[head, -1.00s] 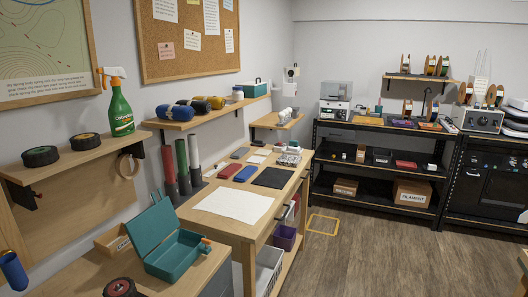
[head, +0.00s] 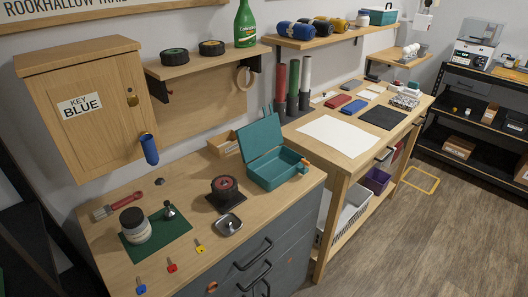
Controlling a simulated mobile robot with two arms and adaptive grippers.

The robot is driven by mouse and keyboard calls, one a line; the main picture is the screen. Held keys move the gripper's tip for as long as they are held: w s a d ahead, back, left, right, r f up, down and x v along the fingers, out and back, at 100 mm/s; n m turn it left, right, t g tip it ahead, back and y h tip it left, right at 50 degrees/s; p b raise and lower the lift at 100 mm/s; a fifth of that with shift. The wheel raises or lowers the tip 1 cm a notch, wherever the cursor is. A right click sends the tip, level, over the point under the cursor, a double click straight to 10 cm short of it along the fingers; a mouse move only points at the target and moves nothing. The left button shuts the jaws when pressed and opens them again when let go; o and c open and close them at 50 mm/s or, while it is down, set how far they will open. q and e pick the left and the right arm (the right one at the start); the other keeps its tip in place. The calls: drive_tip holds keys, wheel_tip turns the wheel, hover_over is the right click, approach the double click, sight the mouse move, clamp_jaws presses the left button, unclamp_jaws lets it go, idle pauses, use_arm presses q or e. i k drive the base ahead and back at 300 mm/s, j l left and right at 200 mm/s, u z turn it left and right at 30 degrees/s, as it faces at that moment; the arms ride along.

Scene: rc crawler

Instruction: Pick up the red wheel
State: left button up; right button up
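The red wheel (head: 224,186), a black tyre with a red hub, sits on a dark square stand (head: 226,202) on the wooden top of the near workbench (head: 110,252). It is left of the open teal box and behind a small metal dish. Two more black wheels stand on the wall shelf above: one with a green hub (head: 174,60) and one whose hub looks yellowish or orange (head: 211,47). Neither of my grippers is in view.
A metal dish (head: 229,225), an open teal box (head: 268,165), a green mat (head: 176,237) with a jar (head: 135,225), and blue, red and yellow keys surround the wheel. A wooden cabinet (head: 84,99) hangs at left.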

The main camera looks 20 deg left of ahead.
sight(219, 190)
drive_tip(key=u, duration=0.45)
drive_tip(key=i+l+u, duration=0.15)
drive_tip(key=u, duration=0.3)
drive_tip(key=i+l+u, duration=0.15)
drive_tip(key=u, duration=0.3)
drive_tip(key=i+l+u, duration=0.1)
drive_tip(key=l+u, duration=0.15)
drive_tip(key=u, duration=0.25)
